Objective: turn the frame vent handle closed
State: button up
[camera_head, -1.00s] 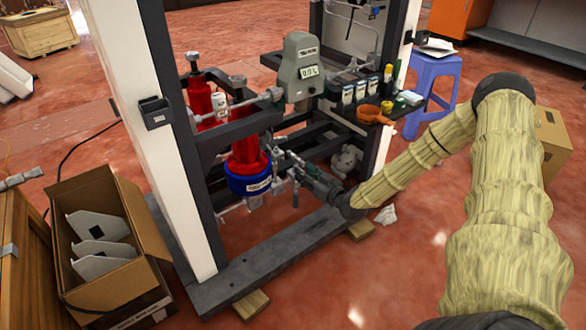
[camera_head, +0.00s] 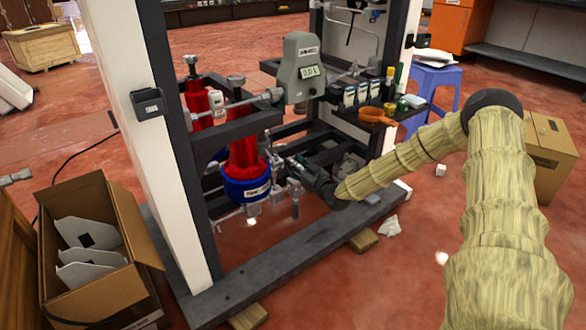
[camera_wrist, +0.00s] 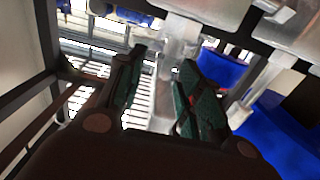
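My gripper (camera_head: 294,164) is low inside the frame, just right of the red canister with the blue band (camera_head: 247,186). Small metal valve fittings (camera_head: 295,196) hang beside and below the fingers. In the wrist view my gripper (camera_wrist: 168,58) has its two dark, green-padded fingers apart. A pale metal piece (camera_wrist: 180,35) stands just past the fingertips, in line with the gap. I cannot tell whether either finger touches it, or whether it is the vent handle. The handle's own shape and position are not clear in the head view.
The frame's front post (camera_head: 165,170) and base beam (camera_head: 285,255) bound the space. A second red cylinder (camera_head: 197,100), a grey gauge head (camera_head: 304,66) and a shelf with small bottles (camera_head: 375,92) are close above. A carton (camera_head: 100,255) stands at the left.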

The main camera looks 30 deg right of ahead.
jog(key=shift+w, duration=0.6)
grip_shut()
jog(key=shift+r+m+h+p, duration=0.2)
jog(key=shift+m+h+p, duration=0.1)
jog(key=shift+h+p, duration=0.15)
jog(key=shift+m+h+p, duration=0.5)
jog(key=shift+h+p, duration=0.15)
jog(key=shift+h, duration=0.1)
jog(key=m+h+p, duration=0.1)
jog(key=h+p, duration=0.1)
jog(key=m+g+h+p, duration=0.1)
jog(key=m+h, duration=0.1)
jog(key=h, duration=0.1)
jog(key=shift+d+m+h+p, duration=0.2)
jog(key=shift+m+h+p, duration=0.1)
jog(key=shift+p, duration=0.1)
jog(key=shift+s+d+f+m+g+h+p, duration=0.15)
jog(key=shift+m+g+h+p, duration=0.4)
jog(key=shift+m+g+h, duration=0.4)
jog(key=shift+d+r+m+g+h+p, duration=0.1)
jog(key=shift+m+g+h+p, duration=0.55)
jog(key=shift+h, duration=0.55)
jog(key=shift+s+d+f+m+g+h+p, duration=0.15)
jog(key=shift+m+g+h+p, duration=0.35)
jog(key=shift+m+g+h, duration=0.45)
jog(key=shift+r+h, duration=0.1)
jog(key=shift+h, duration=0.2)
